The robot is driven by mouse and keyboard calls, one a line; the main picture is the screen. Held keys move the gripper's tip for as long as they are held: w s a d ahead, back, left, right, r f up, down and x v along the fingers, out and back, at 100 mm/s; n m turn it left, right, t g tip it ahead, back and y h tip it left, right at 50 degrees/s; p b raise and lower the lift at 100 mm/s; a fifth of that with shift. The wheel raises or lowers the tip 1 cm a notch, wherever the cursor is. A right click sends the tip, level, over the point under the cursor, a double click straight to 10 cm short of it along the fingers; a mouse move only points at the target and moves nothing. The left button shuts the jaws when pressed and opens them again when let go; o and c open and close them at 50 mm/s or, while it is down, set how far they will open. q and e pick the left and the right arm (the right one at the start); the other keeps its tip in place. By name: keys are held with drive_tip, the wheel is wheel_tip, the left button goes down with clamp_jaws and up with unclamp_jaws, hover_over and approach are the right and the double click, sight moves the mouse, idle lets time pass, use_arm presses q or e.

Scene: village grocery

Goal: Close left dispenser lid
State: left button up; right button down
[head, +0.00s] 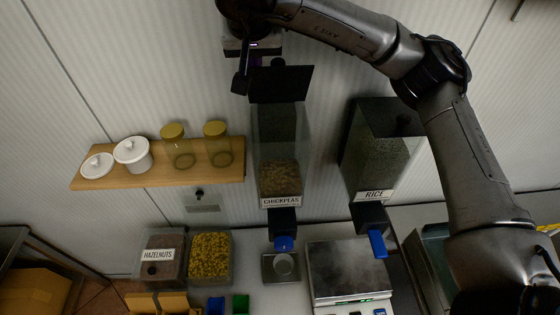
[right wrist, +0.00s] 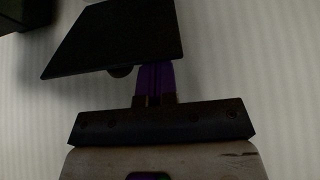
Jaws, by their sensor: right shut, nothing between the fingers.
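The left dispenser (head: 279,150), labelled CHICKPEAS, hangs on the wall with chickpeas in its lower part. Its black lid (head: 281,84) stands raised at the top, its flat face toward the head camera. In the right wrist view the lid (right wrist: 120,38) is a dark tilted panel with a round knob partly showing under its edge. My right gripper (head: 241,82) is at the lid's upper left, close to its left edge. Its purple fingers (right wrist: 155,78) are shut and empty, near the lid's lower edge in the wrist view; contact cannot be told. My left gripper is not in view.
The RICE dispenser (head: 380,150) is at the right with its dark lid down. A wooden shelf (head: 215,175) with jars and white pots is at the left. Below are a scale (head: 348,268), a small metal stand (head: 281,268) and bins of hazelnuts (head: 160,270) and yellow pieces (head: 209,255).

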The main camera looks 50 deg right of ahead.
drive_tip(key=shift+f, duration=0.1)
drive_tip(key=shift+s+a+f+b, duration=0.6)
drive_tip(key=shift+s+b, duration=0.1)
drive_tip(key=shift+s+a+f+b, duration=0.35)
drive_tip(key=shift+s+a+f, duration=0.1)
drive_tip(key=shift+s+a, duration=0.2)
drive_tip(key=shift+s+a+f, duration=0.25)
drive_tip(key=shift+s+a, duration=0.1)
drive_tip(key=shift+s, duration=0.1)
drive_tip(key=shift+r, duration=0.25)
drive_tip(key=p, duration=0.9)
approach(255, 78)
drive_tip(key=shift+s+a+r, duration=0.5)
drive_tip(key=shift+s+a, duration=0.05)
drive_tip(key=shift+s, duration=0.1)
